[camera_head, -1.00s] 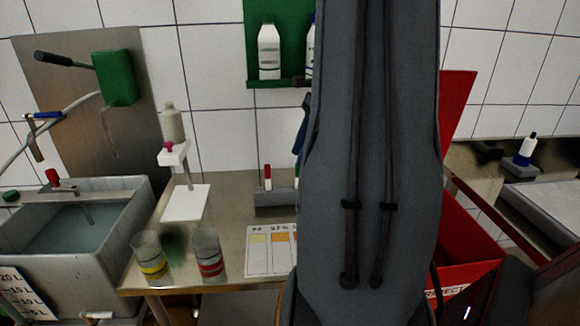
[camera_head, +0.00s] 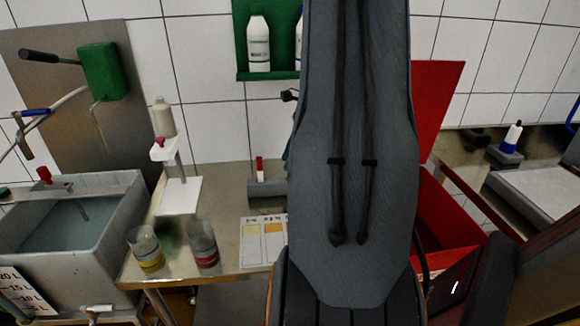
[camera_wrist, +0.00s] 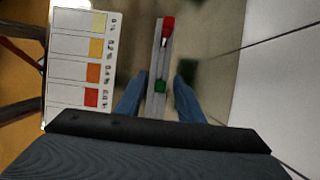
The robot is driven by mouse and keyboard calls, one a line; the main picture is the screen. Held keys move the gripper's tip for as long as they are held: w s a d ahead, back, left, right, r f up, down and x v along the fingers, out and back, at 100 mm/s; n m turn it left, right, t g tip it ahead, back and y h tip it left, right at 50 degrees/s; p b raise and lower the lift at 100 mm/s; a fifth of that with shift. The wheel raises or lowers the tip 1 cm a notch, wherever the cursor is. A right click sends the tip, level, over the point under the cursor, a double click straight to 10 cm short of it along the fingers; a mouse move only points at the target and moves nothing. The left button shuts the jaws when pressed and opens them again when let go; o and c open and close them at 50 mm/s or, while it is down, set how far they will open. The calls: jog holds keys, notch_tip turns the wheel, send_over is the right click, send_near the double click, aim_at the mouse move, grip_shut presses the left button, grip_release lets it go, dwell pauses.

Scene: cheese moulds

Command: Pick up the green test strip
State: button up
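The green test strip shows as a green top (camera_wrist: 160,86) in the grey holder (camera_wrist: 150,104) in the wrist view. My gripper (camera_wrist: 159,80) is open, its blue fingers apart on either side of the holder near the green top. I cannot tell whether they touch anything. A red-topped strip (camera_wrist: 168,26) stands farther along the holder. In the head view the holder (camera_head: 266,189) and red-topped strip (camera_head: 260,168) show left of my arm, which hides the green strip and most of my gripper.
A colour chart card (camera_head: 262,240) lies in front of the holder and also shows in the wrist view (camera_wrist: 82,62). Two cups (camera_head: 146,250) (camera_head: 203,244) and a white stand (camera_head: 179,195) are at left. A red bin (camera_head: 450,225) is at right. The tiled wall (camera_wrist: 281,70) is close.

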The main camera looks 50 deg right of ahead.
grip_shut()
jog(key=shift+r, duration=0.1)
